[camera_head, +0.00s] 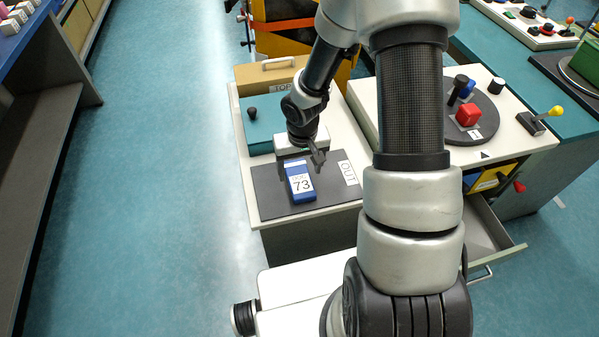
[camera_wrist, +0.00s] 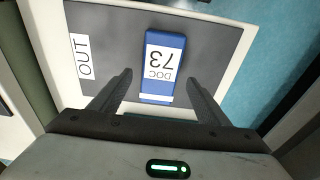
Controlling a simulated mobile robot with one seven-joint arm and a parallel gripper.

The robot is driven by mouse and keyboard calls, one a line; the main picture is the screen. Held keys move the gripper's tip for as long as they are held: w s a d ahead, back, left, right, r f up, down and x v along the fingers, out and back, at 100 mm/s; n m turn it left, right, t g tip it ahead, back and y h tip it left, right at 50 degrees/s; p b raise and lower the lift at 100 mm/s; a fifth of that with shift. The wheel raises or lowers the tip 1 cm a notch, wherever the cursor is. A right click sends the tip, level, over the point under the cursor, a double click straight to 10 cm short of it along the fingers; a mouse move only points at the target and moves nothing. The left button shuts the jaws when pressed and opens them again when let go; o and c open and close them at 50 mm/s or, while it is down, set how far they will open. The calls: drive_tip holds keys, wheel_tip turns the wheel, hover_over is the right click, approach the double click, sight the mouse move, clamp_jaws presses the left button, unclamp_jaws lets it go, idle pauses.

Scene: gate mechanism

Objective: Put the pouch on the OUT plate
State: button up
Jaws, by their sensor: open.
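The pouch (camera_head: 300,182) is a blue block-like packet with a white label reading "DOC 73". It lies flat on the dark grey OUT plate (camera_head: 267,199), left of the plate's white "OUT" label. In the wrist view the pouch (camera_wrist: 161,66) lies ahead of and between the finger directions, on the OUT plate (camera_wrist: 215,52). My gripper (camera_head: 316,155) is just behind the pouch and above the plate. In the wrist view my gripper (camera_wrist: 160,88) has its two fingers apart, with the pouch's near end showing between them. I cannot tell whether a finger touches it.
A teal box with a black knob (camera_head: 252,113) stands behind the plate. To the right is a round turntable (camera_head: 478,118) with red, blue and black pieces. An open drawer (camera_head: 490,235) juts out below it. Blue floor (camera_head: 170,180) is free on the left.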

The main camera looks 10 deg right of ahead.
sight(301, 183)
wheel_tip(301, 183, up, 9)
drive_tip(key=s+p, duration=0.1)
idle(0.7)
